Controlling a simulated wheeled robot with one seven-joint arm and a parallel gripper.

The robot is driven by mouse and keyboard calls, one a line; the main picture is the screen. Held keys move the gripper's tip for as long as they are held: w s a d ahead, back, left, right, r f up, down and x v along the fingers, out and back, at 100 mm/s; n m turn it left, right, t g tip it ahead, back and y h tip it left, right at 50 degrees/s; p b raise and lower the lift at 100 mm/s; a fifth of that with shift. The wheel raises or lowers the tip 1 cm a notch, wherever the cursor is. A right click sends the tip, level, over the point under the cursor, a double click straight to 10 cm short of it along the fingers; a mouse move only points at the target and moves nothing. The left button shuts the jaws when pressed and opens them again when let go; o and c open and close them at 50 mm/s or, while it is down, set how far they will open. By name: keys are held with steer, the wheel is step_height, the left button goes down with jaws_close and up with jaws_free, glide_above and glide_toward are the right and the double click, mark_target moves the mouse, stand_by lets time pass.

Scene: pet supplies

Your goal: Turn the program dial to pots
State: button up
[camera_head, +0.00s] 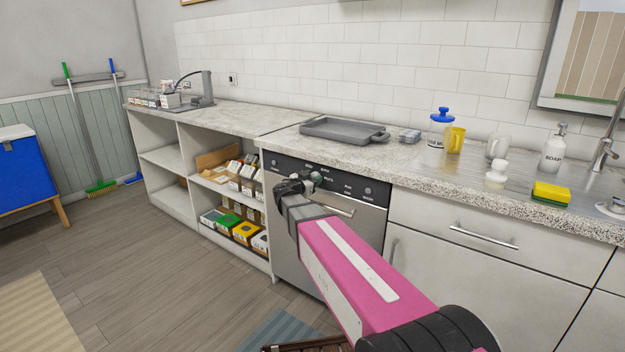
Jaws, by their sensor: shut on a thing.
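The dishwasher (373,225) has a steel front under the counter, with a dark control panel (285,164) along its top. Small white labels are scattered on the panel; most are too small to read. The program dial (317,177) shows as a small grey round part near the panel's middle, partly hidden by my gripper. My gripper (308,181) is at the panel, shut on the dial. Which label the dial points to cannot be made out.
The dishwasher handle (335,206) runs just below the panel, close to my gripper. A grey tray (343,131) lies on the counter above. Open shelves (195,185) with boxes stand to the left, and a drawer cabinet (480,240) is to the right.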

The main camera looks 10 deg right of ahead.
steer(key=o, duration=0.9)
steer(key=v, duration=1)
steer(key=shift+s+a, duration=0.25)
steer(key=shift+s, duration=0.05)
steer(key=s+d+f+n+g+y, duration=0.1)
steer(key=s+d+f+n+g, duration=0.1)
steer(key=s+d+f+g, duration=0.45)
steer(key=s+f+n+g+y, duration=0.2)
steer(key=s+f+n+y, duration=0.1)
steer(key=s+f+y, duration=0.1)
steer(key=s+d+f+n+g+y, duration=0.1)
steer(key=s+f+n+g+y, duration=0.1)
steer(key=s+f, duration=0.4)
steer(key=s+d+f+n+g+y, duration=0.1)
steer(key=s+f+n+g+y, duration=0.1)
steer(key=s+f+n+y, duration=0.2)
steer(key=shift+s+f+y, duration=0.2)
steer(key=shift+f+y, duration=0.25)
steer(key=shift+f, duration=0.2)
steer(key=shift+s+f+y, duration=0.2)
steer(key=shift+f+y, duration=0.25)
steer(key=shift+f, duration=0.15)
